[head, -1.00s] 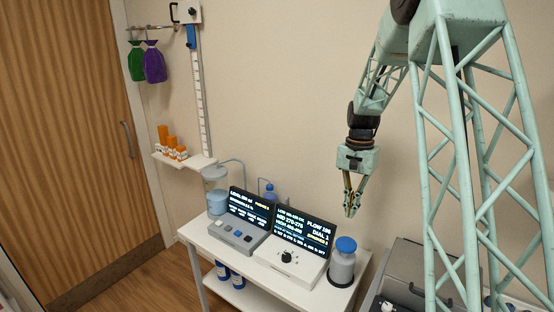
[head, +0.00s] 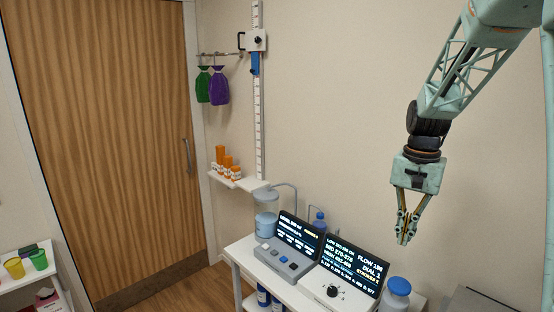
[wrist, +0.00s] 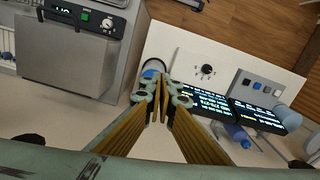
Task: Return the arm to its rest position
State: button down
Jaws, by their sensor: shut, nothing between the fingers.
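My gripper (head: 405,228) hangs from my pale green lattice arm at the right of the head view, fingers pointing down. It is shut with nothing between the fingers. It is in the air in front of the wall, above the right end of the white table. In the wrist view the closed fingertips (wrist: 163,90) sit mid-frame, and a blue-capped bottle shows partly behind them. The grey bottle with a blue lid (head: 397,292) stands at the table's right, apart from the gripper.
The white table (head: 243,252) carries a button console (head: 290,250) and a dial unit (head: 350,280) with lit screens. A small wall shelf (head: 238,181) holds orange bottles. A grey machine (wrist: 70,55) stands beside the table. The wall around the arm is clear.

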jog(key=s+a+r+n+t+b, duration=0.1)
jog(key=s+a+r, duration=0.2)
jog(key=s, duration=0.3)
jog(key=s+a+r+n+b, duration=0.2)
jog(key=s+a+r, duration=0.2)
jog(key=s, duration=0.3)
jog(key=s+a+r+n+t+b, duration=0.1)
jog(key=s+a+r, duration=0.2)
jog(key=s, duration=0.3)
jog(key=s+a+f+n+t+b, duration=0.1)
jog(key=s+a+b, duration=0.1)
jog(key=s, duration=0.8)
jog(key=s+a+f+n+t+b, duration=0.1)
jog(key=s+a+n, duration=0.1)
jog(key=s, duration=0.9)
jog(key=shift+a+f+b, duration=0.3)
jog(key=shift+a+b, duration=0.05)
jog(key=shift+a, duration=0.15)
jog(key=c, duration=3.4)
grip_release()
jog(key=shift+c, duration=0.2)
